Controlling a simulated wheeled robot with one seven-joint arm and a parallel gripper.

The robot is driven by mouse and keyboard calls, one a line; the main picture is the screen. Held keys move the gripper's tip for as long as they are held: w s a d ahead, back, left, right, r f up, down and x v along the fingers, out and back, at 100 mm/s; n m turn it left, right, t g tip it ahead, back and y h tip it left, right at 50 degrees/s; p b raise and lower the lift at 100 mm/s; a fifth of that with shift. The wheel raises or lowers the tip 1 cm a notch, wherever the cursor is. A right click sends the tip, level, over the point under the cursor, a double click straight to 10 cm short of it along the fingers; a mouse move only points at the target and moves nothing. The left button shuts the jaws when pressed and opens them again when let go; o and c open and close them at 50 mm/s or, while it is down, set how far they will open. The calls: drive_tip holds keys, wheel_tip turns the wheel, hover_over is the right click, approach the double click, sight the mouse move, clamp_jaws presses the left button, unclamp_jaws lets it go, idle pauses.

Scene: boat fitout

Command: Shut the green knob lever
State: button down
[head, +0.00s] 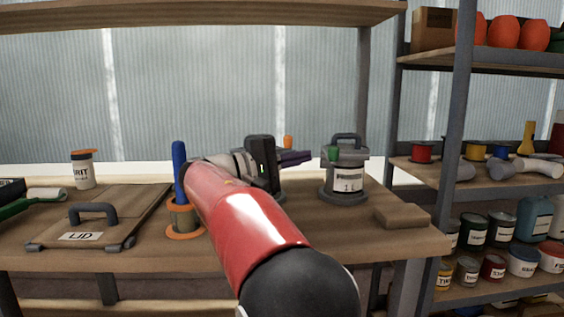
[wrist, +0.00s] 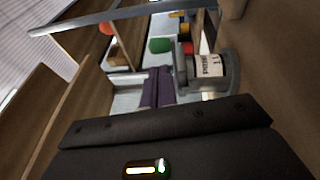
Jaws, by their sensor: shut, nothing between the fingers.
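The green knob (head: 333,154) sits at the upper left front of a grey lidded pot (head: 345,180) with a white label and a top handle. In the wrist view the green knob (wrist: 160,46) shows beyond the fingertips, beside the labelled pot (wrist: 222,84). The lever arm behind the knob is too small to make out. My gripper (head: 308,156) has purple fingers, pressed together and empty. They point right toward the knob, with a small gap in the head view; touching cannot be told. In the wrist view my gripper (wrist: 160,73) points up toward the knob.
A blue upright handle (head: 179,165) with an orange base stands left of my arm. A lid board (head: 130,205) and a white jar (head: 83,170) are farther left. A wooden block (head: 402,216) lies right of the pot. Shelves with cans (head: 473,230) stand at right.

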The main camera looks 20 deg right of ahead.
drive_tip(key=d, duration=0.3)
drive_tip(key=shift+d+r, duration=0.2)
drive_tip(key=shift+d, duration=0.05)
drive_tip(key=shift+d+f, duration=0.1)
